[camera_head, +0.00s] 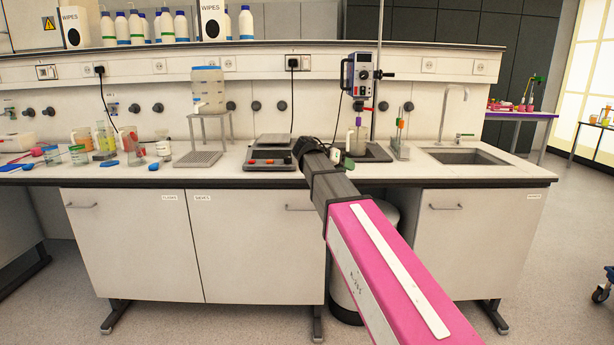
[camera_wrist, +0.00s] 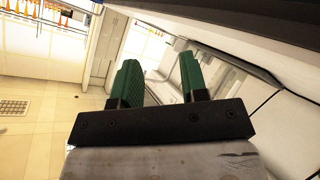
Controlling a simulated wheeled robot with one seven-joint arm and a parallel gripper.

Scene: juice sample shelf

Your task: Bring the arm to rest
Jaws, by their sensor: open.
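My arm, pink with a white strip and a dark end section, reaches from the bottom right of the head view up to the front edge of the lab bench (camera_head: 228,178). In the wrist view my gripper (camera_wrist: 160,78) shows two green fingers standing apart with nothing between them. In the head view the gripper is mostly hidden behind the dark end of my arm, and only a small green bit shows near the stirrer stand.
A balance (camera_head: 273,158) stands left of my arm's end. An overhead stirrer (camera_head: 358,75) stands behind it, and a sink (camera_head: 470,157) lies to the right. Cups and tubes crowd the bench's left. White cabinets (camera_head: 255,245) stand below; the floor in front is clear.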

